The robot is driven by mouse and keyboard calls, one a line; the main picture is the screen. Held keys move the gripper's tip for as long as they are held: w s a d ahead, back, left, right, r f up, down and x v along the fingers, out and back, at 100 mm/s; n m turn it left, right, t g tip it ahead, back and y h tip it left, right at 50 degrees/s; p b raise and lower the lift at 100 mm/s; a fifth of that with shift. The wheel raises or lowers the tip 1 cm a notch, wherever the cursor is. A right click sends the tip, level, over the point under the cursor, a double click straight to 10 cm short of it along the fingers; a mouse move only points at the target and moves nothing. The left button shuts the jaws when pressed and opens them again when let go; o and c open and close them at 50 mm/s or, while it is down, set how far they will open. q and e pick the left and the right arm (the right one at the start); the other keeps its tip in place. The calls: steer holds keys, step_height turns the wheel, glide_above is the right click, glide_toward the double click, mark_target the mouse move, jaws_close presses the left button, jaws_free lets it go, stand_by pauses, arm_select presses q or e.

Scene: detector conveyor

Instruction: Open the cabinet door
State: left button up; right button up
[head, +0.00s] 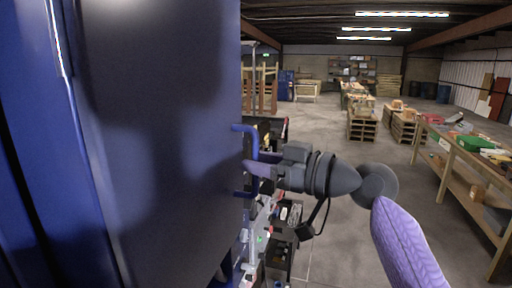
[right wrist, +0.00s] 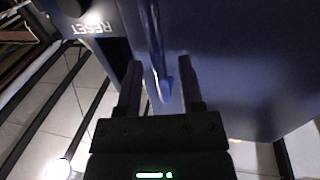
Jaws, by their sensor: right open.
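The blue cabinet (head: 35,130) fills the left of the head view, and its large flat door panel (head: 160,140) is close to me. I cannot tell whether the door is ajar. A blue bar handle (head: 254,146) stands out at the panel's right edge; it also shows in the right wrist view (right wrist: 155,45). My right gripper (head: 254,169) is at the handle. In the right wrist view its two fingers (right wrist: 160,80) are apart, with the handle bar between them and no clear grip on it. My left gripper is not in view.
A long workbench (head: 453,150) with a green case and other items stands at the right. Several wooden pallets (head: 362,130) and shelves are farther back. Machine parts (head: 262,235) lie below my right gripper. The floor (head: 340,225) between is open. A "RESET" label (right wrist: 93,28) shows in the wrist view.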

steer(key=shift+w+a, duration=0.3)
steer(key=shift+a, duration=0.1)
steer(key=shift+s+a, duration=0.1)
steer(key=shift+a, duration=0.1)
jaws_close()
steer(key=shift+d, duration=0.1)
stand_by(0.9)
